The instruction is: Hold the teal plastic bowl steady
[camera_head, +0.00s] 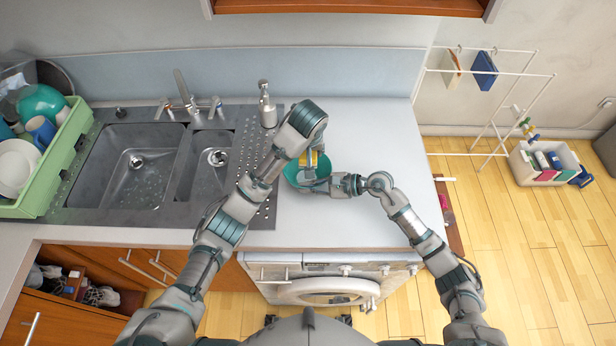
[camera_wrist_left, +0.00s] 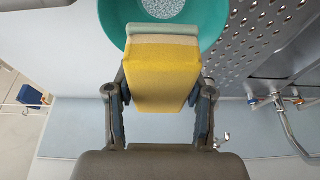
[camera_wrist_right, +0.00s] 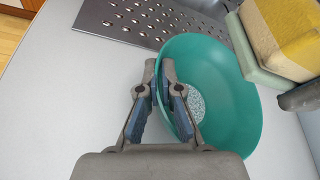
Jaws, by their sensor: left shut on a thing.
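The teal plastic bowl (camera_head: 292,174) stands on the white counter right of the sink, partly hidden by my arms in the head view. In the right wrist view, my right gripper (camera_wrist_right: 160,76) has its fingers closed about the near rim of the bowl (camera_wrist_right: 235,105), one inside and one outside. Whitish speckles show on the bowl's bottom. My left gripper (camera_wrist_left: 160,92) is shut on a yellow sponge (camera_wrist_left: 162,75) with a pale green layer at its end. The sponge is over the bowl in the left wrist view; whether it touches the bowl cannot be told.
A double metal sink (camera_head: 136,180) with a perforated drainboard lies left of the bowl. A soap dispenser (camera_head: 267,105) stands behind it. A green dish rack (camera_head: 58,160) with dishes is at far left. The counter behind and right of the bowl is clear.

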